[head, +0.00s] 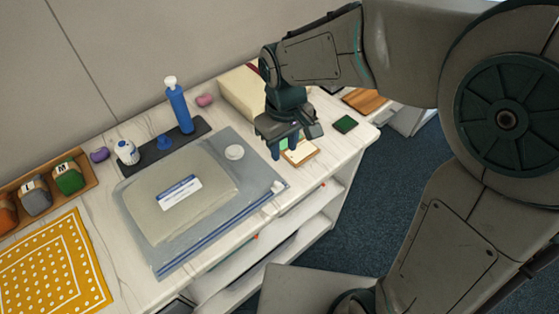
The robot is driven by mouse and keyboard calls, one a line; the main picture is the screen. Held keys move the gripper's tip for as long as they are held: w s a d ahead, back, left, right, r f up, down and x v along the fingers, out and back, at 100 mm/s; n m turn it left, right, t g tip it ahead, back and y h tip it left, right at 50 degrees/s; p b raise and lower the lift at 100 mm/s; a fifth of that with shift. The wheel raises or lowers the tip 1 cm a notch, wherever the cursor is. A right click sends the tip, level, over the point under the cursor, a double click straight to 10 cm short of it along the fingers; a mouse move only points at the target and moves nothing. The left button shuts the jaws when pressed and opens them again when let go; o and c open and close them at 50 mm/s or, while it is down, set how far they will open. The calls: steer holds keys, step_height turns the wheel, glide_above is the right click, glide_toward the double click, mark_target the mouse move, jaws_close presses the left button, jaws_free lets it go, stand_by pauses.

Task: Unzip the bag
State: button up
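The bag (215,236) is a flat, see-through grey-blue pouch lying on the white counter. A beige folded item (215,185) with a white and blue label shows inside it. A blue zip strip (222,235) runs along its front edge. A small pale piece (278,187), perhaps the zip slider, sits at the strip's right end. My gripper (284,150) points down beyond the bag's right end, apart from it, above a small tan-edged pad. Its two fingers look spread, with a green patch showing between them. I cannot tell what the green patch belongs to.
A dark tray (196,136) with a blue bottle (179,108) stands behind the bag. A beige box (240,97) stands behind my gripper. The counter's front edge drops to open shelves.

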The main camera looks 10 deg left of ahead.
mark_target(277, 183)
steer(key=shift+n, duration=0.3)
steer(key=f, duration=0.4)
steer(key=a+f, duration=0.1)
steer(key=f, duration=0.9)
steer(key=shift+s+a+f+p, duration=0.1)
steer(key=shift+a+p, duration=0.2)
steer(key=shift+p, duration=0.05)
jaws_close()
